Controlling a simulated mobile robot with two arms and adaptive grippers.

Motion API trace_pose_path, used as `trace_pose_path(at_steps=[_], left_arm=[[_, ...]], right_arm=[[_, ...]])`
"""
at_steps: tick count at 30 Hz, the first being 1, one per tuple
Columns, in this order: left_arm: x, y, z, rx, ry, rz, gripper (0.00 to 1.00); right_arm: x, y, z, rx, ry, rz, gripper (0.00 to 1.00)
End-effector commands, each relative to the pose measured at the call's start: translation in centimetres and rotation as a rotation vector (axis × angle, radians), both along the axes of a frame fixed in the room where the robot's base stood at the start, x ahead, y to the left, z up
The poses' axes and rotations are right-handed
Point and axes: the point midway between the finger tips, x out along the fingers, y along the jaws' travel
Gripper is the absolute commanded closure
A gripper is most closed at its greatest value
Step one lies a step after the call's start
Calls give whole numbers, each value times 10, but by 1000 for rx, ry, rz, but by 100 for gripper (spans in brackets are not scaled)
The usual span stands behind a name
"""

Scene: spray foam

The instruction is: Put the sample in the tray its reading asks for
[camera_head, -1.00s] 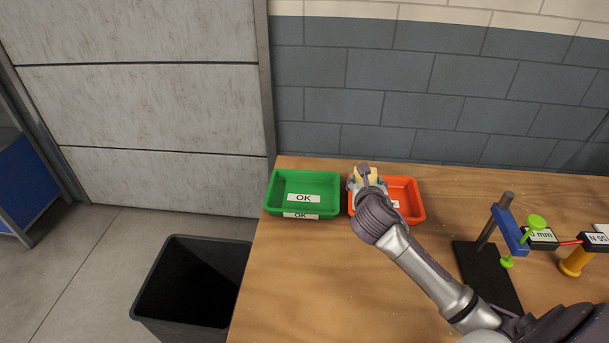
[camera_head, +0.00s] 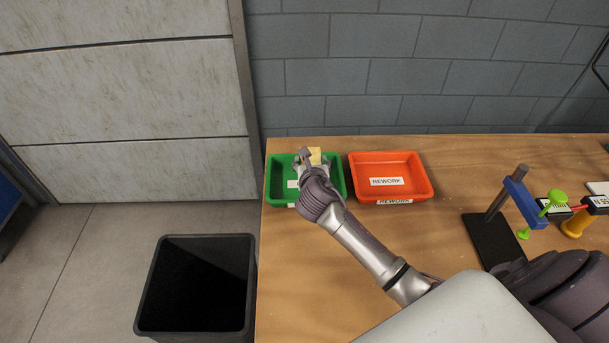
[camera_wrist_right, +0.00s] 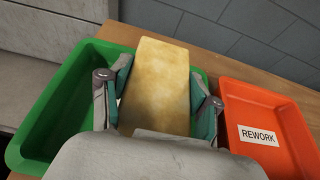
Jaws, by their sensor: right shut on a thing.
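The sample, a yellowish foam block (camera_wrist_right: 157,85), is held between the two fingers of my right gripper (camera_wrist_right: 157,100) in the right wrist view. In the head view the foam block (camera_head: 314,155) shows just past my right gripper (camera_head: 308,160), over the green tray (camera_head: 276,185). The green tray also shows in the right wrist view (camera_wrist_right: 50,120). I cannot tell whether the block touches the tray floor. The orange tray (camera_head: 410,170), labelled REWORK, stands to the right of the green tray and looks empty; it shows in the right wrist view too (camera_wrist_right: 260,105). My left gripper is out of view.
A black bin (camera_head: 195,290) stands on the floor left of the wooden table (camera_head: 450,180). A black-based stand (camera_head: 490,240) with a blue arm and a green-handled gauge (camera_head: 553,208) is at the right. A brick wall rises behind the table.

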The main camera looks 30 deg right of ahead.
Motion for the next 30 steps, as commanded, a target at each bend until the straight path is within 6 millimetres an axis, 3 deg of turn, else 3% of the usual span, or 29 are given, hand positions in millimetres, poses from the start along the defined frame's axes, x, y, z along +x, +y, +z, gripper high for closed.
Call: trace_pose_path(at_steps=[4, 14, 26, 27, 30], left_arm=[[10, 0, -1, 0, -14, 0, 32], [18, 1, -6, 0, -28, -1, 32], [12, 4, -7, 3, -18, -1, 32], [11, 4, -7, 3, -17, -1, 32], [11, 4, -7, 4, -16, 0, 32]], right_arm=[[9, 12, -9, 1, 0, 0, 74], [10, 14, -48, 1, 1, -1, 74], [10, 13, -53, -2, 0, 1, 74], [10, 13, -53, -1, 0, 0, 35], [10, 13, -53, -1, 0, 0, 18]])
